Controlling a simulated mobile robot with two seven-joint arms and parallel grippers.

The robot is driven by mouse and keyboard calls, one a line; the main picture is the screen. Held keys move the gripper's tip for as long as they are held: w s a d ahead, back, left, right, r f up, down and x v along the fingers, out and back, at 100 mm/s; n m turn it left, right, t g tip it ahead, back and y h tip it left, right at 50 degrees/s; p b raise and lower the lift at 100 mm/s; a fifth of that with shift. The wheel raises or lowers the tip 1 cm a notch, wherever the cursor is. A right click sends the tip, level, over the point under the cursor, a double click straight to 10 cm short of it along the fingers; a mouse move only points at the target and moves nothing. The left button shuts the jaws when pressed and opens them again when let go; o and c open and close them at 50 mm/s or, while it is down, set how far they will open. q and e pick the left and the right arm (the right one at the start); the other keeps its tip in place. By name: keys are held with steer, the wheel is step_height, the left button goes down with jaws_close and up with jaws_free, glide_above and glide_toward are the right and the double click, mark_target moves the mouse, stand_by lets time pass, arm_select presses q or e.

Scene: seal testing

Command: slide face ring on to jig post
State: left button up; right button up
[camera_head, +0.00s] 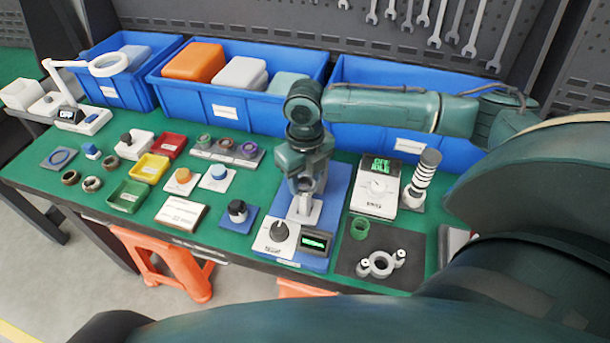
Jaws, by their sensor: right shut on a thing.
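My right gripper (304,190) points down over the blue-based test unit at the middle of the table. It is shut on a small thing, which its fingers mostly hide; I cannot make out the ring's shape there. The test unit has a dark knob (280,232) on a white block and a small lit display (317,242). I cannot tell for sure which part is the jig post; the fingertips and the unit overlap in this view, so contact is unclear. My left gripper is not in view.
A black-capped white piece (237,209) stands on a blue mat left of the unit. A green ring (360,228) and a grey ring fixture (381,264) are at right. A striped post (427,172) stands beside a white device (377,190). Blue bins (235,108) line the back.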

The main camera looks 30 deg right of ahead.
steer(key=shift+f, duration=0.5)
stand_by(0.3)
steer(key=o, duration=1.1)
steer(key=shift+r, duration=3.55)
steer(key=shift+s, duration=0.1)
